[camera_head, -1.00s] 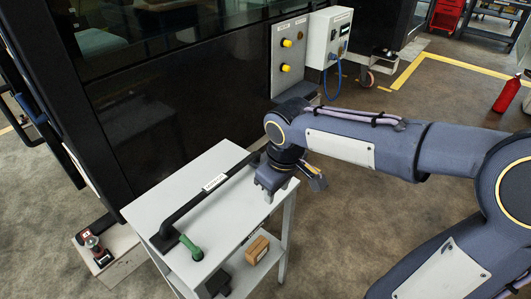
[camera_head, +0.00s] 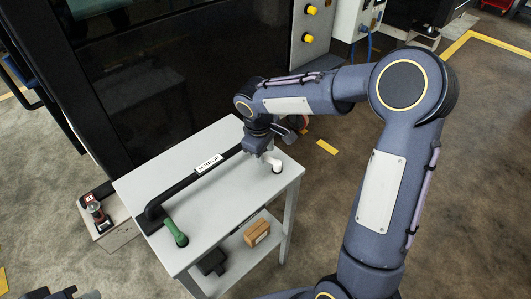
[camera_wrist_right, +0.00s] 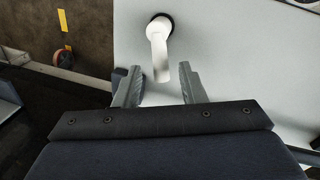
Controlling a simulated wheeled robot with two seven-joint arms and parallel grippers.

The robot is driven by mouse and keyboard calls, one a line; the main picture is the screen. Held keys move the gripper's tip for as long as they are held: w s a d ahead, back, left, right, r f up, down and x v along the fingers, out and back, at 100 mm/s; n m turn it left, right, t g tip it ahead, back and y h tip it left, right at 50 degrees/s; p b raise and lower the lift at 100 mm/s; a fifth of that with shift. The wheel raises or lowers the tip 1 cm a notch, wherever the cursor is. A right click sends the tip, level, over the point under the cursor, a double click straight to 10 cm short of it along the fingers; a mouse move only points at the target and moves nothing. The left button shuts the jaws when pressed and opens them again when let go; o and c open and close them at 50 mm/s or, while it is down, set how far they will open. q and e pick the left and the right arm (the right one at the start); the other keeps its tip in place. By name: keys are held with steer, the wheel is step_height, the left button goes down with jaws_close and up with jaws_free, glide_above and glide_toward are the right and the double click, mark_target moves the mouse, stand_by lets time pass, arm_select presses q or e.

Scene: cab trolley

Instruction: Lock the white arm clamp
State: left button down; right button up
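The white arm clamp (camera_head: 272,163) stands at the right end of the trolley's grey top, beside the end of the black bar (camera_head: 190,183). In the right wrist view the white clamp (camera_wrist_right: 158,48) has a round head and an arm pointing toward my gripper. My right gripper (camera_wrist_right: 157,84) is open and empty, its two fingers apart on either side of the lower end of the white arm. Contact cannot be made out. In the head view my right gripper (camera_head: 265,147) is right above the clamp. Dark parts at the lower left edge seem to be my left gripper (camera_head: 72,294), mostly cut off.
A green-handled clamp (camera_head: 175,232) is at the bar's near end. A cardboard box (camera_head: 257,233) sits on the trolley's lower shelf. A dark machine wall (camera_head: 150,90) stands behind the trolley. The floor right of the trolley is open.

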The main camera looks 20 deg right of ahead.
steer(key=shift+d+f, duration=0.15)
steer(key=shift+f, duration=0.6)
jaws_close()
steer(key=shift+w+d+m+b, duration=0.25)
steer(key=shift+m+b, duration=0.25)
steer(key=shift+m, duration=0.4)
steer(key=shift+w+d+m+g, duration=0.1)
steer(key=shift+d+m+g, duration=0.15)
steer(key=shift+m, duration=0.55)
jaws_free()
